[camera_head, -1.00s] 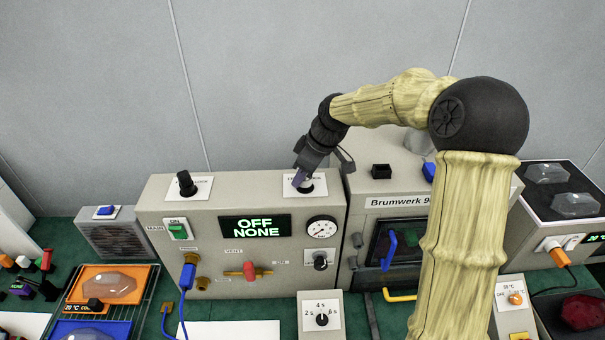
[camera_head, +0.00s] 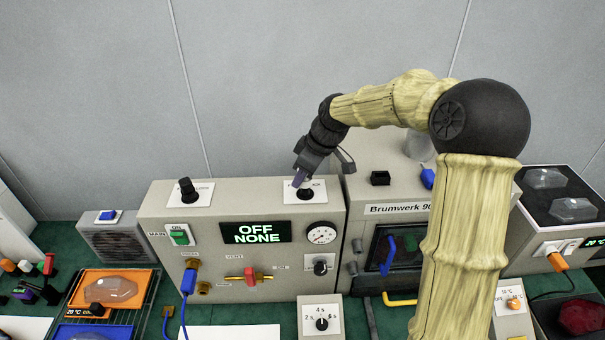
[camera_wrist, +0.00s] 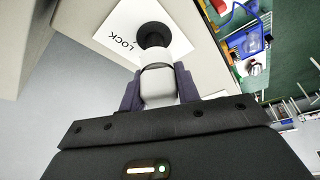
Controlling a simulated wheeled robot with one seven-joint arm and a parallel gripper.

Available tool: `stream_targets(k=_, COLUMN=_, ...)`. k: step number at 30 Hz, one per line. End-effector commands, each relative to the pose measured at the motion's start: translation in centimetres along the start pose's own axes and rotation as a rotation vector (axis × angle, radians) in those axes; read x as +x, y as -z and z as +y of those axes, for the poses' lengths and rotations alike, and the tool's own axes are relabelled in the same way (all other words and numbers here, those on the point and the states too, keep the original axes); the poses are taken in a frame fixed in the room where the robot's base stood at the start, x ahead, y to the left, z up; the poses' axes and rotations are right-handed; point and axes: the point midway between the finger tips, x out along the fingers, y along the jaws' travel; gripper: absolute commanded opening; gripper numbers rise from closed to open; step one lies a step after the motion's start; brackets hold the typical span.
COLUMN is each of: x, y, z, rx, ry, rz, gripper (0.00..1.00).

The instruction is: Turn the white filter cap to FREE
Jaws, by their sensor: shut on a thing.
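My gripper (camera_wrist: 158,92) is shut on the white filter cap (camera_wrist: 160,87) in the wrist view, with a purple finger on each side of it. A black round part (camera_wrist: 154,36) lies beyond the cap on a white label plate (camera_wrist: 128,18) that reads LOCK. The word FREE does not show. In the head view my gripper (camera_head: 300,180) reaches down to the right-hand plate (camera_head: 316,196) on top of the grey console (camera_head: 190,225). There the cap is hidden by my gripper, and the plate's lettering is partly covered.
A black knob (camera_head: 188,190) stands on the console's top left. The console's front carries a display (camera_head: 257,232) reading OFF NONE, a gauge (camera_head: 321,235) and a red-handled valve (camera_head: 249,275). The Brumwerk machine (camera_head: 370,190) stands close on the right. Open room lies above the console.

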Motion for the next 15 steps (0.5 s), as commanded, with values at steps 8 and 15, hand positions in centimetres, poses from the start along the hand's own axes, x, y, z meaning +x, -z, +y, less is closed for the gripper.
stream_targets(k=8, x=-0.6, y=0.2, z=0.0, rx=0.0, ry=-0.001, rz=0.0, gripper=0.0)
stream_targets(k=15, x=-1.7, y=0.7, z=0.0, rx=0.0, ry=0.0, rz=0.0, gripper=0.0)
